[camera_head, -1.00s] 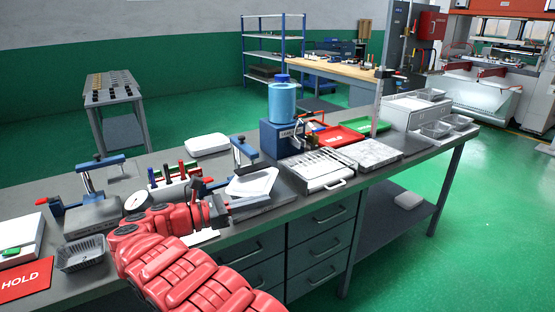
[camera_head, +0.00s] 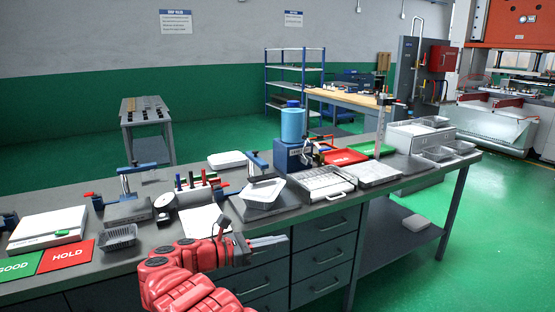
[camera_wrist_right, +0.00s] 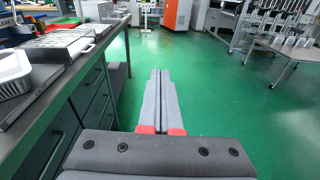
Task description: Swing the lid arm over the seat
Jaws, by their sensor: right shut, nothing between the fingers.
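A white foil tray (camera_head: 263,194) sits on the grey seat plate (camera_head: 285,205) of a fixture near the bench's front edge. It also shows in the right wrist view (camera_wrist_right: 13,74). The fixture's blue lid arm (camera_head: 258,164) stands on a post behind the tray, and its end is not clearly over the tray. A similar fixture with a blue arm (camera_head: 137,168) stands further left. My right gripper (camera_head: 286,238) is shut and empty, in front of the bench and apart from the tray. Its two fingers lie together in the right wrist view (camera_wrist_right: 160,72). My left gripper is out of view.
A dial gauge, several markers (camera_head: 195,180) and a dark mesh tray (camera_head: 118,237) are on the bench (camera_head: 340,207). Drawers are under the bench. The green floor in front is clear.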

